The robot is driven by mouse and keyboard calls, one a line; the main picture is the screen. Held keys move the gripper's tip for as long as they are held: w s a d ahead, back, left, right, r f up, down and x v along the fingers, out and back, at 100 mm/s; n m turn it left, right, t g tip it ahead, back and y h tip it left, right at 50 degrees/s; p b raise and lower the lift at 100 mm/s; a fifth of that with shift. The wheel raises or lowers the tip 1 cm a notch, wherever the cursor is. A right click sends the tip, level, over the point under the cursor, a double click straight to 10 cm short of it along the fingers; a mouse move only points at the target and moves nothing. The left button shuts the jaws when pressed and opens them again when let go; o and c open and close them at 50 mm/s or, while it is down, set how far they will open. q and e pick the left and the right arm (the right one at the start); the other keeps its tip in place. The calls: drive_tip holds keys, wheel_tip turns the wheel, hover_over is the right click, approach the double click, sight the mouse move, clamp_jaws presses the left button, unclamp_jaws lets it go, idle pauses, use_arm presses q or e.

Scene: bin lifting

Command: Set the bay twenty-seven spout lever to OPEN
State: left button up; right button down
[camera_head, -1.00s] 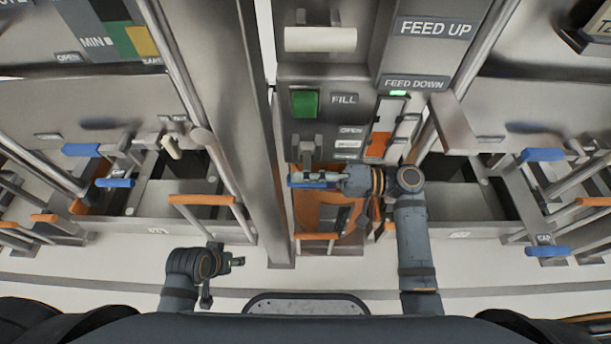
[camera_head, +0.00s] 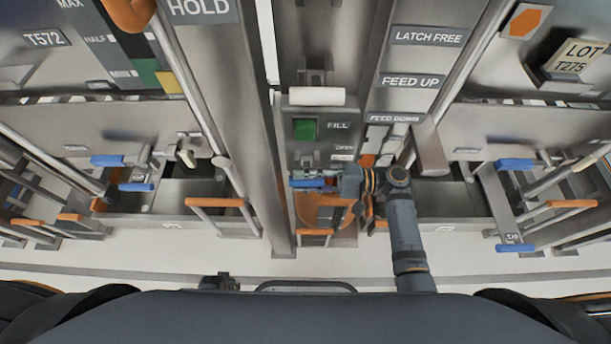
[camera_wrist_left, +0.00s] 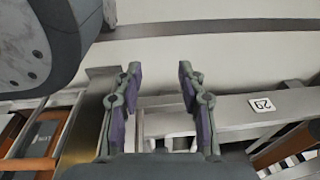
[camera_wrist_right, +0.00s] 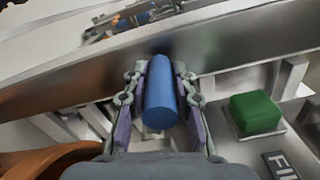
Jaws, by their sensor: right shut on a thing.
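A lever with a blue grip (camera_head: 304,183) sits low in the middle bay, below the green button. My right gripper (camera_head: 325,181) is at that grip. In the right wrist view the blue grip (camera_wrist_right: 160,95) lies between the closed fingers (camera_wrist_right: 160,85). An OPEN label (camera_head: 345,147) is on the panel above and right of the grip; smaller labels below it are hard to read. I cannot read the middle bay's number. My left gripper (camera_head: 220,283) is low in the head view, mostly hidden; its fingers (camera_wrist_left: 159,75) are apart and empty in the left wrist view.
A green button (camera_head: 304,129) is beside the FILL label, under a white handle (camera_head: 316,96). A grey post (camera_head: 222,120) stands left of the bay. Neighbouring bays have blue (camera_head: 515,165) and orange handles (camera_head: 215,203). A number plate (camera_wrist_left: 262,105) appears upside down.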

use_arm(q)
drive_tip(key=shift+s+a+f+p, duration=0.15)
drive_tip(key=shift+s+p, duration=0.2)
drive_tip(key=shift+s, duration=0.45)
drive_tip(key=shift+s+d+f+p, duration=0.15)
drive_tip(key=shift+s+p, duration=0.2)
drive_tip(key=shift+s, duration=0.45)
use_arm(e)
drive_tip(key=shift+w+r+m, duration=0.2)
drive_tip(key=shift+r+m, duration=0.3)
use_arm(q)
drive_tip(key=shift+a, duration=0.1)
use_arm(e)
drive_tip(key=c, duration=1.1)
unclamp_jaws()
drive_tip(key=shift+d+f, duration=0.1)
drive_tip(key=d, duration=1.1)
drive_tip(key=shift+d, duration=0.4)
